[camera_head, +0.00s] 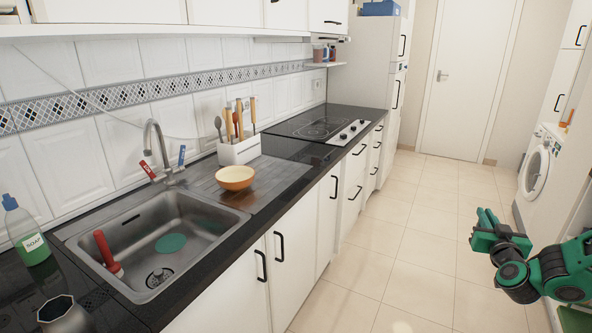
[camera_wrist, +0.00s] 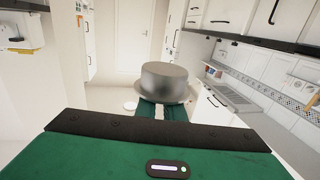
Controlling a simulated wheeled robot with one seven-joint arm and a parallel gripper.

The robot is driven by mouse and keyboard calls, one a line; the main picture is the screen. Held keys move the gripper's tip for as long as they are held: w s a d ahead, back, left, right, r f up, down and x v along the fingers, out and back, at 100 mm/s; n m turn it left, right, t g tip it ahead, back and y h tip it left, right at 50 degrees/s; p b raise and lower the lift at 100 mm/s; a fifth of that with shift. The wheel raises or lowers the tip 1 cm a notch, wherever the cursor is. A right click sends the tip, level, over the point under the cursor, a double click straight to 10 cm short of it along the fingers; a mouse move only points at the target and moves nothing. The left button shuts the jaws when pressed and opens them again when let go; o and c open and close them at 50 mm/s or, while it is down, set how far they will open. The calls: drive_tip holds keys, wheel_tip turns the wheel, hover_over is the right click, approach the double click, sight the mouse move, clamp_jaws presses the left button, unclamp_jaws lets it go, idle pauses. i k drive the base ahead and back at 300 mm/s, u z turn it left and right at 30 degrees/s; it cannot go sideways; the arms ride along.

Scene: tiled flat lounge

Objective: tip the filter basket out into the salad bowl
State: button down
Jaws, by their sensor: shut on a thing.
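The salad bowl (camera_head: 235,184), orange outside and pale inside, stands upright on the drainboard right of the sink. My gripper (camera_head: 484,220) is over the floor at the right of the head view, well apart from the counter. In the wrist view my gripper (camera_wrist: 162,110) is shut on the filter basket (camera_wrist: 165,78), a grey metal cylinder with a wider rim. The basket cannot be made out in the head view. Its contents are not visible.
A metal pot (camera_head: 62,315) stands at the counter's near left corner. A white utensil holder (camera_head: 239,150) is behind the bowl, and the sink (camera_head: 195,215) is left of it. A soap bottle (camera_head: 26,232) is at far left. The tiled floor between counter and gripper is clear.

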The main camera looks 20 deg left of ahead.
sight(233, 179)
drive_tip(key=z, duration=0.05)
drive_tip(key=i, duration=0.8)
drive_tip(key=u, duration=1.55)
